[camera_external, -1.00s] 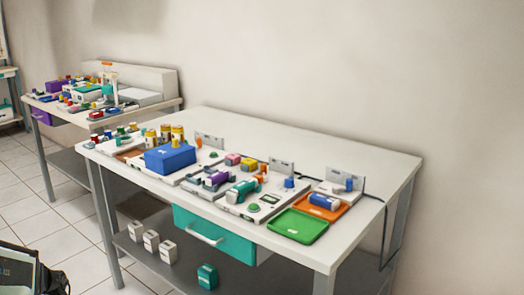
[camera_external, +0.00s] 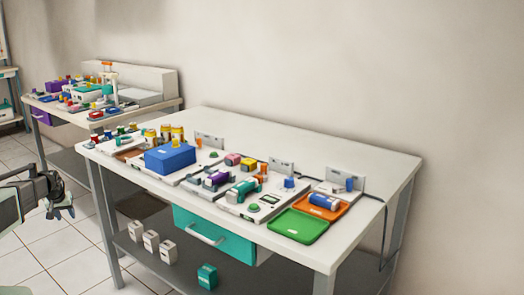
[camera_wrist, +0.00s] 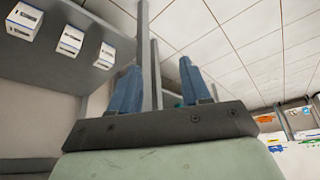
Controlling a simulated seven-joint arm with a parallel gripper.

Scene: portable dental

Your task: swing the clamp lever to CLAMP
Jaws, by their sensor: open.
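The clamp lever cannot be told for certain at this size, and no CLAMP marking is readable. Candidates on the long bench (camera_external: 330,160) are a small orange upright part (camera_external: 263,169) by the teal cylinder (camera_external: 243,189), a blue knob (camera_external: 289,183) and a small blue upright part (camera_external: 349,185) at a grey bracket. My gripper (camera_external: 64,208) is at the left edge of the external view, well away from these parts. In the wrist view my gripper (camera_wrist: 157,75) has its two blue-grey fingers apart, with nothing between them.
A blue box (camera_external: 170,158) stands left on the bench. A green tray (camera_external: 297,226) lies at the front right. A teal drawer (camera_external: 214,235) hangs below, above a shelf with several small boxes. The bench's back strip is clear. A second cluttered table (camera_external: 160,101) stands behind left.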

